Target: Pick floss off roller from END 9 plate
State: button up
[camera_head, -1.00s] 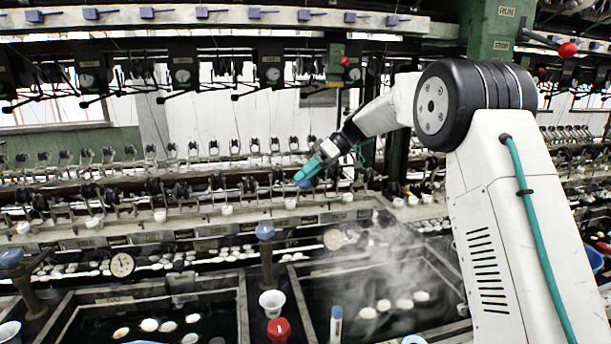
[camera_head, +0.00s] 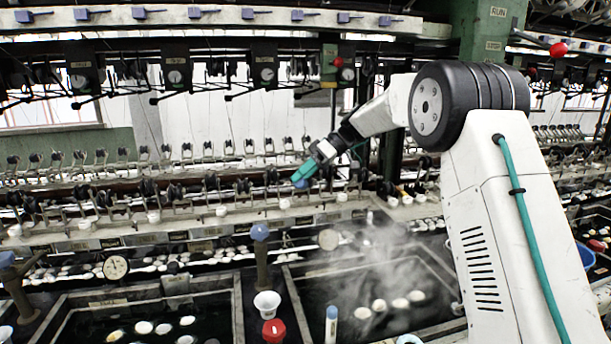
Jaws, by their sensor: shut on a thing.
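My gripper (camera_head: 302,178), with teal fingers, is at the row of small black rollers (camera_head: 210,182) above the basins. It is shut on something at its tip. A small blue piece shows at the fingertips, but I cannot tell whether it is part of the gripper or a held thing. The floss is too small to make out at this size. A row of small plates (camera_head: 198,235) runs along the rail below the rollers, and their lettering is not legible, so I cannot tell which is END 9.
Dark water basins with floating white cocoons (camera_head: 378,305) lie below, the right one steaming. A blue-topped valve post (camera_head: 260,250), a white cup (camera_head: 267,303) and a red cap (camera_head: 273,330) stand between them. White cups line the ledge.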

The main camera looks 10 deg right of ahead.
jog(key=shift+a+f, duration=0.15)
jog(key=shift+a, duration=0.35)
jog(key=shift+s, duration=0.1)
jog(key=shift+s+r, duration=2.65)
jog(key=shift+s, duration=0.25)
